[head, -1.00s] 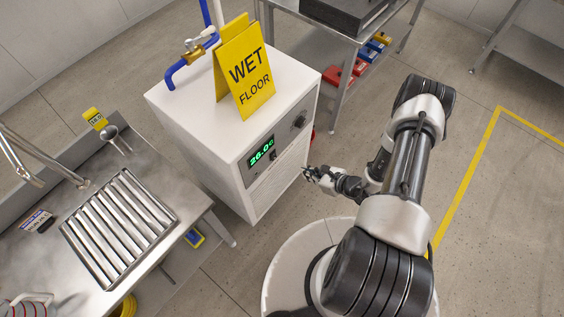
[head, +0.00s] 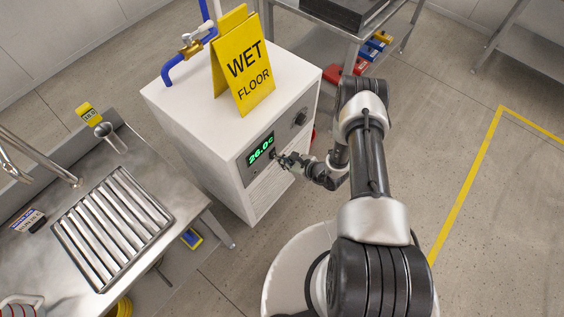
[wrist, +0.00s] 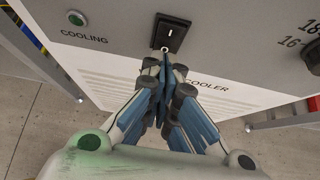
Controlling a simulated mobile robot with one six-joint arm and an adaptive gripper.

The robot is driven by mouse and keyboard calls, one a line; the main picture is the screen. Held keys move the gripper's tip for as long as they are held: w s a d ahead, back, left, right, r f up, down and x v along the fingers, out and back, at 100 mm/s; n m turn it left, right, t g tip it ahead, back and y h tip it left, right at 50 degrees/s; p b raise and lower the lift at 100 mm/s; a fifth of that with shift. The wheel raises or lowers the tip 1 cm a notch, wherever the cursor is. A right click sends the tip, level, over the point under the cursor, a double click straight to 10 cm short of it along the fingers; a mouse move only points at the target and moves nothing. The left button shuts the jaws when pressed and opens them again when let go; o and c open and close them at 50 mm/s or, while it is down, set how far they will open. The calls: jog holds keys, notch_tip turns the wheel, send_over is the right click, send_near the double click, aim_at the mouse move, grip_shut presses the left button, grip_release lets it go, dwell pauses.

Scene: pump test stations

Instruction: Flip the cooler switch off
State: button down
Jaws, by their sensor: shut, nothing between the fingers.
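The cooler (head: 205,130) is a white cabinet with a green 26.0 display (head: 261,148) on its front. In the wrist view its black rocker switch (wrist: 170,34) sits on the grey panel, with a white line mark on its face. In the head view my gripper (head: 281,158) is at the front panel, just below the display, and hides the switch.
A dial (wrist: 312,55) is at the panel's right. A yellow wet floor sign (head: 245,68) and a blue pipe with a brass valve (head: 191,47) are on top of the cooler. A steel sink bench (head: 75,200) stands at left. The floor at right is clear.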

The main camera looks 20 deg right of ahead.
jog(key=shift+w+a, duration=0.2)
jog(key=shift+w, duration=0.1)
jog(key=shift+f, duration=0.1)
jog(key=shift+w+a+r+t, duration=0.1)
jog(key=shift+w+r+t, duration=0.05)
jog(key=shift+r, duration=0.25)
jog(key=shift+w+a+r+t, duration=0.1)
jog(key=shift+r+t, duration=0.05)
jog(key=shift+r, duration=0.25)
jog(key=shift+d+f, duration=0.1)
dwell(0.4)
